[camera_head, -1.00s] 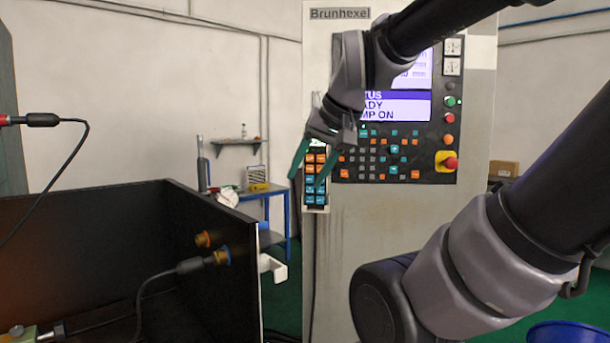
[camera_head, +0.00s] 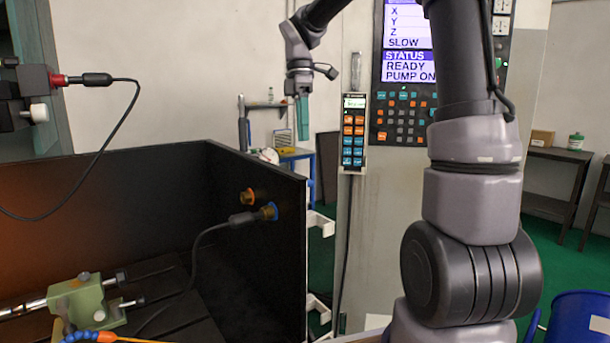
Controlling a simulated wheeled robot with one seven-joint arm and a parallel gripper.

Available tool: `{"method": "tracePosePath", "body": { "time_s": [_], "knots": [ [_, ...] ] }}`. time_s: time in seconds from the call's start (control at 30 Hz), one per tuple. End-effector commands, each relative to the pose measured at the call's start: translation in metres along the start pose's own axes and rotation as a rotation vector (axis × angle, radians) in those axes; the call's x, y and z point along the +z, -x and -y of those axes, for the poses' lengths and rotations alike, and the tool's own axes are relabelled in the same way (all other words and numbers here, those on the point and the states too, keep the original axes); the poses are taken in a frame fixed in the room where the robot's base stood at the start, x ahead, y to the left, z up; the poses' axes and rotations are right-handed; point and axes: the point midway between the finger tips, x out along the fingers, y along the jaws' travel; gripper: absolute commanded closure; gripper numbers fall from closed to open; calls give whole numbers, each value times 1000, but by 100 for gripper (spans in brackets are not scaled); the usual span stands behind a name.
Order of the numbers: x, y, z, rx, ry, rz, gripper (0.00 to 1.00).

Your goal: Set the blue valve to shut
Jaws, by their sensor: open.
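No part in view is clearly the blue valve. A small blue piece (camera_head: 309,183) shows at the outer edge of the dark panel (camera_head: 292,250); I cannot tell whether it is the valve. My gripper (camera_head: 302,134) hangs in the air, fingers pointing down, above and behind the panel's edge in the picture and left of the hand-held pendant. Its green fingers are open, seen nearly edge-on, with nothing between them.
The button pendant (camera_head: 354,133) hangs on the control cabinet (camera_head: 375,215). White hooks (camera_head: 320,223) stick out from the panel's outer side. A green chuck fixture (camera_head: 85,302) and cables lie inside the enclosure. A blue bin (camera_head: 578,318) stands at lower right.

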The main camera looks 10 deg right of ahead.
Motion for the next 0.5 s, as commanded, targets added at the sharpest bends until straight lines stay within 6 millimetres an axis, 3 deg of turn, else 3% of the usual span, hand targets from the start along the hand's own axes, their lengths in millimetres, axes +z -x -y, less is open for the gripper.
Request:
{"method": "tracePosePath", "body": {
  "time_s": [0.17,0.5],
  "knots": [
    [-1,-13,-1,-11,23,1,47],
    [-1,-76,0,-12,21,2,47]
  ]
}}
